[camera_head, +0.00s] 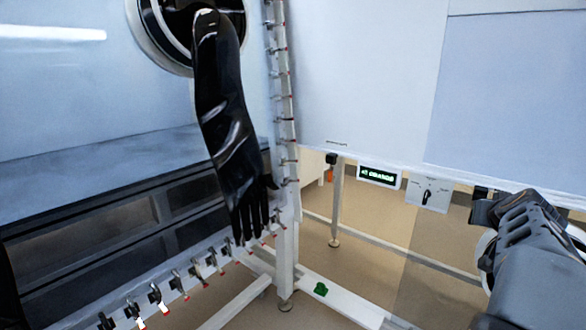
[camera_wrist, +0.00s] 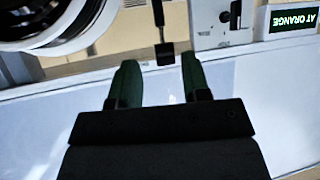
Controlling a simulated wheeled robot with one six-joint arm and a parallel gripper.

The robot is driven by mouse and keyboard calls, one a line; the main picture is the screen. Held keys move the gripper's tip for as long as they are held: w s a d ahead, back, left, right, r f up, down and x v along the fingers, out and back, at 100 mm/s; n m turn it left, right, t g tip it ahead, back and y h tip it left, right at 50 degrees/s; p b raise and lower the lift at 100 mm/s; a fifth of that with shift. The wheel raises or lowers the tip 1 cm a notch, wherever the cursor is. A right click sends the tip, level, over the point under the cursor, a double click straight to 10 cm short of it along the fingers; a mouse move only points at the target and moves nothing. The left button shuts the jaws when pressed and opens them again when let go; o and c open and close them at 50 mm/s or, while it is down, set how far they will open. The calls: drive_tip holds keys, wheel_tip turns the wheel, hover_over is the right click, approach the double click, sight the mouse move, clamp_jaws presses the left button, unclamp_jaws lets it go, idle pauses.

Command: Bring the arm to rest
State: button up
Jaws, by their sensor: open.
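My arm (camera_head: 530,250) reaches in from the right edge in the head view, bent, with its dark end in front of the glovebox's lower edge. In the wrist view my gripper (camera_wrist: 158,68) is open, its two dark green fingers apart. I see nothing held between them. A black rod with a square end (camera_wrist: 165,52) shows beyond the fingertips; I cannot tell whether it touches them. A pale panel with a dark knob (camera_head: 428,195) is left of my arm, and it also shows in the wrist view (camera_wrist: 208,30). The fingertips are hidden in the head view.
A black glove (camera_head: 228,130) hangs from a round port at left. Floor shows beneath.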

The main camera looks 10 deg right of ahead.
drive_tip(key=w+a+r+n+g+y+p, duration=0.1)
drive_tip(key=a+r+n+y+p, duration=0.3)
drive_tip(key=a+p, duration=0.6)
drive_tip(key=w+a+r+g+y+p, duration=0.1)
drive_tip(key=w+a+r+y+p, duration=0.1)
drive_tip(key=a+r+p, duration=0.75)
drive_tip(key=s+a+r+n+g+p, duration=0.1)
drive_tip(key=s+a+g+p, duration=0.1)
drive_tip(key=s+a+p, duration=0.3)
drive_tip(key=s+a+r+n+g+y+p, duration=0.1)
drive_tip(key=s+a+n+g+p, duration=0.1)
drive_tip(key=s+a+p, duration=0.3)
drive_tip(key=a+p, duration=0.4)
drive_tip(key=a, duration=0.3)
drive_tip(key=shift+s+a+r+n, duration=0.3)
drive_tip(key=shift+s+a, duration=0.05)
drive_tip(key=shift+a, duration=0.05)
drive_tip(key=shift+s, duration=0.1)
